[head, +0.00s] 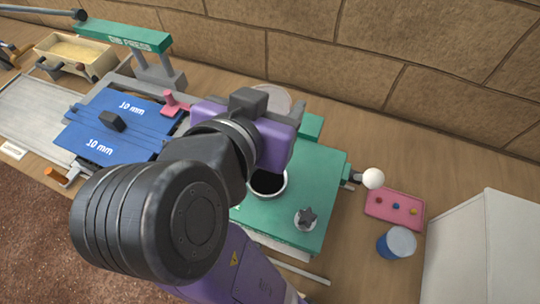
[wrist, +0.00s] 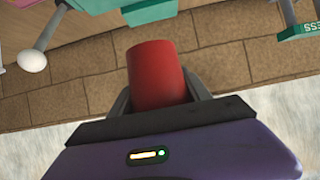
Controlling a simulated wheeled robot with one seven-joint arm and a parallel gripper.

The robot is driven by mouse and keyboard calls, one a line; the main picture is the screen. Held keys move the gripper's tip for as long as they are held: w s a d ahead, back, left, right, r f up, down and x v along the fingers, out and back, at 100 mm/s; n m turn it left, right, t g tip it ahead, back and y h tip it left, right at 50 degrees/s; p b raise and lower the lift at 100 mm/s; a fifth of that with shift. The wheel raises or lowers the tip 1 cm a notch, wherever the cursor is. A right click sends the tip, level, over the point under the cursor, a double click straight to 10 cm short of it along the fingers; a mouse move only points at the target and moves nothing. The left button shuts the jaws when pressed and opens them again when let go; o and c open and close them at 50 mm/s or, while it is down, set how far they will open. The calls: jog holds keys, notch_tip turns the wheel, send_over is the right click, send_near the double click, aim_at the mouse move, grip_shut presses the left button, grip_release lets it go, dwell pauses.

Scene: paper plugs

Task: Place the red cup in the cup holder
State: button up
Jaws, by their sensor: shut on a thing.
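The red cup (wrist: 157,72) shows in the wrist view between the two dark fingers of my gripper (wrist: 160,92). The fingers are shut on its sides, and the cup is held up with the brick wall behind it. In the head view my purple gripper body (head: 284,142) is over the green machine, and my arm hides the fingers and the cup. A round opening with a white rim and dark inside (head: 268,184) sits in the green top, just below my gripper in the picture. It may be the cup holder; I cannot tell for sure.
A pink tray (head: 395,208), a blue cup (head: 396,243) and a white box (head: 485,250) stand right.

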notch_tip(320, 180, down, 17)
jog(key=shift+r, duration=0.1)
dwell(0.3)
jog(key=shift+b, duration=0.3)
jog(key=shift+f, duration=0.2)
jog(key=o, duration=1.4)
jog(key=shift+c, duration=0.2)
jog(key=shift+r, duration=0.2)
jog(key=v, duration=1.2)
